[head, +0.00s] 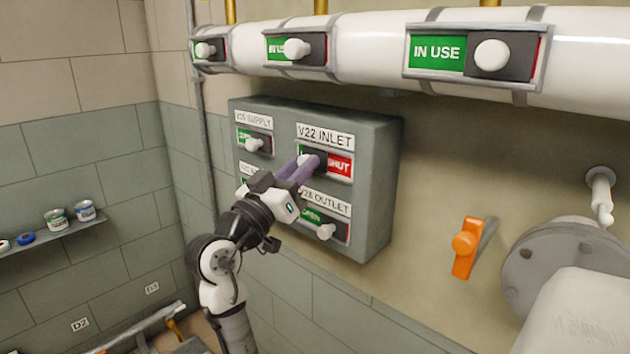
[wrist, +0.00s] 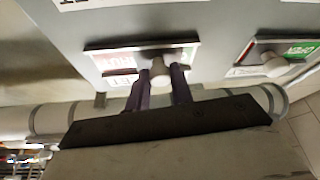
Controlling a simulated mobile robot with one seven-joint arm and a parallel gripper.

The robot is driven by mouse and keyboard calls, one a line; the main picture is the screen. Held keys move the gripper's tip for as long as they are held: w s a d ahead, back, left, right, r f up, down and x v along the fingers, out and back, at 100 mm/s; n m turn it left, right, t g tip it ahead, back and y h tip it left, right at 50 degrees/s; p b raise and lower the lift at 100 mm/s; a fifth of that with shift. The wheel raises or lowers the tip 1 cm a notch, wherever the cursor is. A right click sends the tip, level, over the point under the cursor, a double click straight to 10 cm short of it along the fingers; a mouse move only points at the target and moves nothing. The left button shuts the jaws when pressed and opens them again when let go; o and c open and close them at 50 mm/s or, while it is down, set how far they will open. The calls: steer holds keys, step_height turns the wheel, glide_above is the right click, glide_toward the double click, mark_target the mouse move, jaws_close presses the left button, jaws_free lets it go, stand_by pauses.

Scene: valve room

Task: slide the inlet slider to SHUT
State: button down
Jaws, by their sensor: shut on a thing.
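The V22 INLET slider knob (head: 303,160) is pale and round on a dark plate, on the grey panel (head: 376,160). The red SHUT field (head: 341,166) shows to the right of the plate in the head view, with a thin green sliver at the left. My gripper (head: 306,167) reaches it from the lower left, its purple fingers shut on the knob. In the wrist view, the knob (wrist: 160,72) sits between the fingers (wrist: 160,88), with the red field (wrist: 118,60) to its left. The fingers partly hide the slider plate in the head view.
The V28 OUTLET slider (head: 326,231) is just below, with green OPEN showing. Two more sliders are on the panel's left, the upper one (head: 254,145) labelled SUPPLY. A white pipe (head: 370,45) with IN USE sliders runs above. An orange lever (head: 466,245) is at the right.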

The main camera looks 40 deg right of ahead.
steer(key=shift+w+a, duration=0.1)
steer(key=shift+w, duration=0.75)
steer(key=c, duration=1.2)
jaws_free()
steer(key=shift+w, duration=0.1)
steer(key=b+v, duration=0.4)
steer(key=v, duration=0.9)
steer(key=shift+a+b, duration=0.35)
steer(key=shift+b, duration=0.05)
